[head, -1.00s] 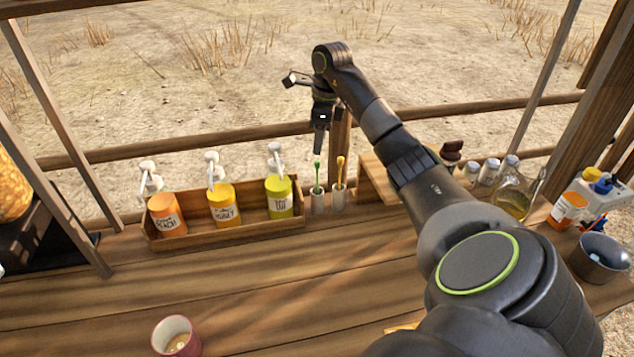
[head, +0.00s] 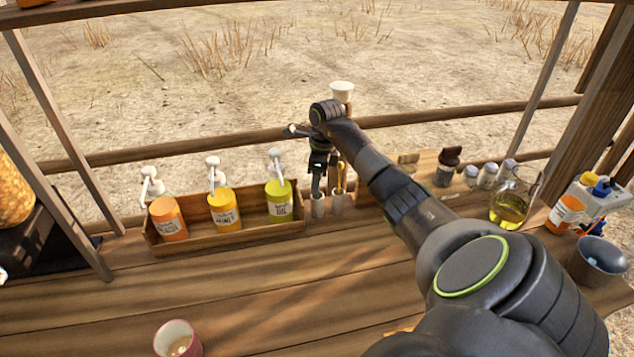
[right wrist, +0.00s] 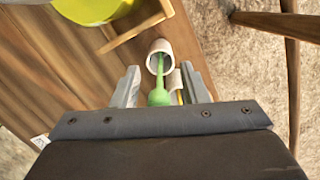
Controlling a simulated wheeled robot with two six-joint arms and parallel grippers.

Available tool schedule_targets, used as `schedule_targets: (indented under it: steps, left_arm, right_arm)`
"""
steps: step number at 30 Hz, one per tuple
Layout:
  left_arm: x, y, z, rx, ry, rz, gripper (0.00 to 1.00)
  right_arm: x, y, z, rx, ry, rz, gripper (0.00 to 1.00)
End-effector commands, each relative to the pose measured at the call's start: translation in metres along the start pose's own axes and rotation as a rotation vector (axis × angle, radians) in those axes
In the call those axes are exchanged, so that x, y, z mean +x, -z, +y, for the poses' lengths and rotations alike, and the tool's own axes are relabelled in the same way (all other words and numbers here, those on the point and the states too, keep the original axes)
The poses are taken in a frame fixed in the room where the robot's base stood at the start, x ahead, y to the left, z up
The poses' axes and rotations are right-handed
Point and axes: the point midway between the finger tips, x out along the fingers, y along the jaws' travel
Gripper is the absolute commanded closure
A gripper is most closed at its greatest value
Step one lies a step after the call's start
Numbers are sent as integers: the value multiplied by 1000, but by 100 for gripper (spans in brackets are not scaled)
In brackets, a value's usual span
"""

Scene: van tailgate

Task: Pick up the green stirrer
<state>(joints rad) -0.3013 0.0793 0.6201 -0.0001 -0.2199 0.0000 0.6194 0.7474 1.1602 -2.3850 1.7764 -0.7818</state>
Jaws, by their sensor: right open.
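The green stirrer (right wrist: 159,94) stands in a small white cup (right wrist: 160,47) and shows clearly in the right wrist view. My right gripper (right wrist: 164,82) is open, with one finger on each side of the stirrer's green end. In the head view my right gripper (head: 318,190) is lowered over the white cup (head: 318,207) and hides most of the green stirrer. A yellow stirrer (head: 341,176) stands in a second white cup (head: 338,201) just to the right. My left gripper is not in view.
A wooden tray (head: 225,237) with orange, yellow and lime pump bottles stands to the left. A wooden rail (head: 210,146) runs behind. Jars and a glass jug (head: 511,207) stand to the right. A pink cup (head: 177,338) stands in front; the middle counter is clear.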

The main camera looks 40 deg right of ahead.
Motion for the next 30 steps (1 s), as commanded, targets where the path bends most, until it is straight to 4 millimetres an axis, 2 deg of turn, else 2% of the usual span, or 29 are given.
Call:
schedule_targets:
  steps: [3,12,23,26,30]
  left_arm:
    - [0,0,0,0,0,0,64]
    - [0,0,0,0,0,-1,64]
    - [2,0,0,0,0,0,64]
    - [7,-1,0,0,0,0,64]
    - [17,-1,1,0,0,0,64]
  right_arm:
    - [0,0,0,0,0,0,62]
    - [0,0,0,0,0,-1,100]
    - [-3,-1,-1,-1,2,-2,100]
    - [-13,-2,-1,-2,3,-3,100]
    - [-40,-6,-1,-3,6,-4,100]
